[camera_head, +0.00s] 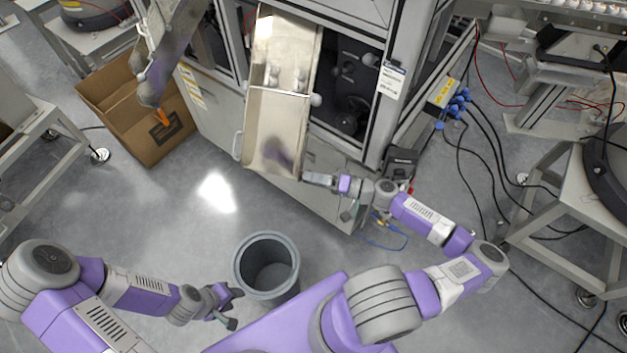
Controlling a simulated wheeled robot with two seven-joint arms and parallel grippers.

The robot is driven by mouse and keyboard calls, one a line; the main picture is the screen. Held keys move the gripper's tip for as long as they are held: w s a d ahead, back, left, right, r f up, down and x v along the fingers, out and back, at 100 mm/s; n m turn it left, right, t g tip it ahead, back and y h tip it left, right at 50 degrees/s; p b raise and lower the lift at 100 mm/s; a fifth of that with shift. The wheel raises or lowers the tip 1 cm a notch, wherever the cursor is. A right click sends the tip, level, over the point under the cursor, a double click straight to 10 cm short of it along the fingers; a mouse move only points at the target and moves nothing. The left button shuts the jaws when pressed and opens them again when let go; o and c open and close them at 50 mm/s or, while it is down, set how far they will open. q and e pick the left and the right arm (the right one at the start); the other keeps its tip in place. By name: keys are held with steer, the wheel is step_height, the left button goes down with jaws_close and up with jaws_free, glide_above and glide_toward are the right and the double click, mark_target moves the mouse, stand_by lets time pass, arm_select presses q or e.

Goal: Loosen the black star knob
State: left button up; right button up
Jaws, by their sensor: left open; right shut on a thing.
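A dark round knob, which looks like the black star knob (350,123), sits low inside the dark opening of the machine; its star shape is too small to make out. A long metal chute (268,125) is tilted in front of the machine, left of that opening. My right gripper (307,178) is shut at the lower right edge of the chute, below and left of the knob and apart from it. The fingertips are small and partly hidden against the chute. My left gripper (236,306) is open and empty, low beside the grey bin.
The grey bin (244,262) stands on the floor in front of the machine. An open cardboard box (100,88) is at the upper left. A grey frame post (402,85) borders the opening on the right. Black cables and a white stand (568,205) are at the right.

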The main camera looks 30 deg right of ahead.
steer(key=n+b, duration=0.3)
steer(key=n, duration=0.7)
steer(key=n+b, duration=0.3)
steer(key=n, duration=0.8)
steer(key=shift+w+d, duration=0.15)
steer(key=shift+d, duration=0.05)
stand_by(0.4)
steer(key=o, duration=1.1)
steer(key=shift+c, duration=0.2)
steer(key=v, duration=0.7)
steer(key=shift+d, duration=0.15)
